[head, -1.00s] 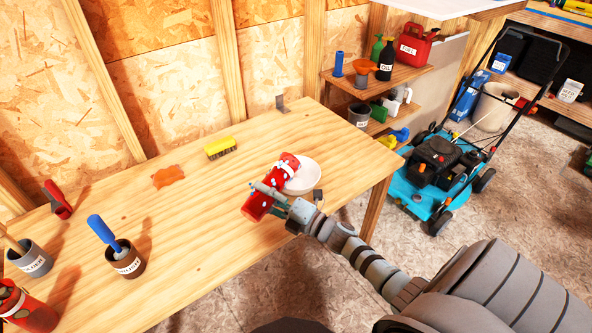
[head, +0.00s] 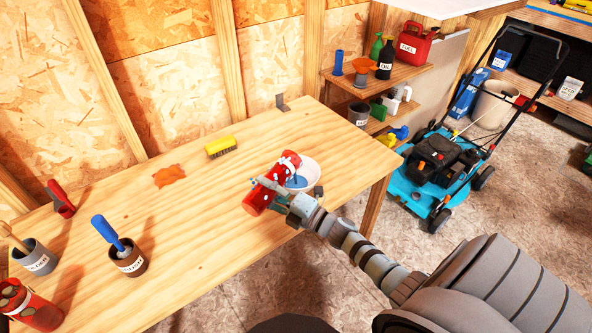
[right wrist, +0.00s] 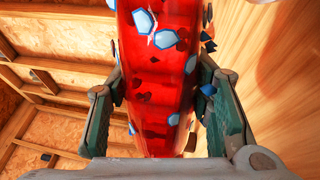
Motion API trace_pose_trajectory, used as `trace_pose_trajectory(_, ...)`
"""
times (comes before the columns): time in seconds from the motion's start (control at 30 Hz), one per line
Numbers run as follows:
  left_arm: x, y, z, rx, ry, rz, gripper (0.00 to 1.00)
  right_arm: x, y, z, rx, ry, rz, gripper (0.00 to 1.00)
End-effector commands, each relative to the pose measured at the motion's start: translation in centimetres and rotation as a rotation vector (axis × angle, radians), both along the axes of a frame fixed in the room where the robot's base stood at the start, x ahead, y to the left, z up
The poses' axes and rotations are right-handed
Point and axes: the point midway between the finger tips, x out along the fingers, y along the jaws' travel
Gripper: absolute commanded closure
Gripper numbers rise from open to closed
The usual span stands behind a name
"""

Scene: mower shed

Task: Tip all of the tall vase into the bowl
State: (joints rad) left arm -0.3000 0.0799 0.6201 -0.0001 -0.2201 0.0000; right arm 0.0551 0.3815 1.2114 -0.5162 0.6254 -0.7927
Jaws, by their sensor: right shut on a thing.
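My right gripper (head: 272,190) is shut on a tall red vase (head: 256,200) and holds it tilted above the right part of the workbench. The vase's upper right end lies over the white bowl (head: 315,171), hiding part of it. Something blue shows inside the bowl. In the right wrist view the red vase (right wrist: 158,100) stands between the two fingers, with several pale blue and dark red pieces on or in it. How much is left inside the vase I cannot tell. My left gripper is not in view.
On the workbench (head: 205,225) are a yellow brush (head: 221,146), an orange rag (head: 169,176), a brown pot (head: 130,262) with a blue-handled tool, a grey pot (head: 38,258), a red container (head: 30,308) and a red-handled tool (head: 60,198). The bench's middle is clear.

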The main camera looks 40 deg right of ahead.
Motion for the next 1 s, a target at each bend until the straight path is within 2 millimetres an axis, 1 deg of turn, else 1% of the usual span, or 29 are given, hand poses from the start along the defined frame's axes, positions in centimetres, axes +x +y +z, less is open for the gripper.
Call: trace_pose_trajectory(1.0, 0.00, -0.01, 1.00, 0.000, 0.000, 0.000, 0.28, 0.06, -0.07, 0.92, 0.059, 0.018, 0.001, 0.95)
